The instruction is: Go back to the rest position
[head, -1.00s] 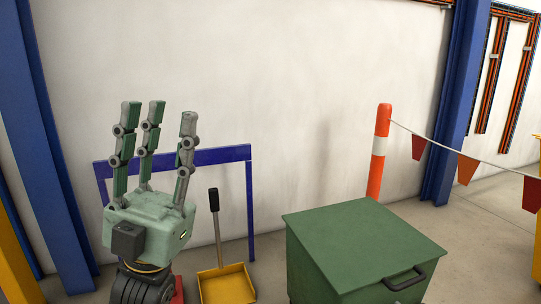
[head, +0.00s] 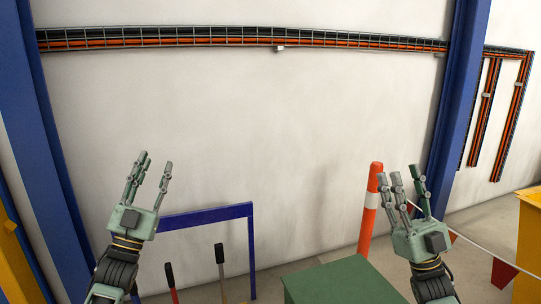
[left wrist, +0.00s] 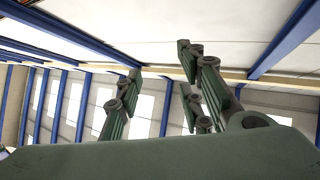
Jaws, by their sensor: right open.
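My left gripper (head: 148,176) is at the left in the head view, raised with its fingers pointing up and spread open. It is empty, in front of the white wall and the left part of the blue frame. In the left wrist view its fingers (left wrist: 165,95) stand apart with nothing between them, against the ceiling and windows. My right gripper (head: 405,185) is at the right in the head view, also pointing up, open and empty. It stands in front of the orange post's right side and above the green bin.
A green lidded bin (head: 340,285) is at the bottom centre. An orange and white post (head: 369,210) with a flag line stands behind it. A blue frame (head: 205,217) and tool handles (head: 220,256) are at lower left. A yellow object (head: 530,235) is at the right edge.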

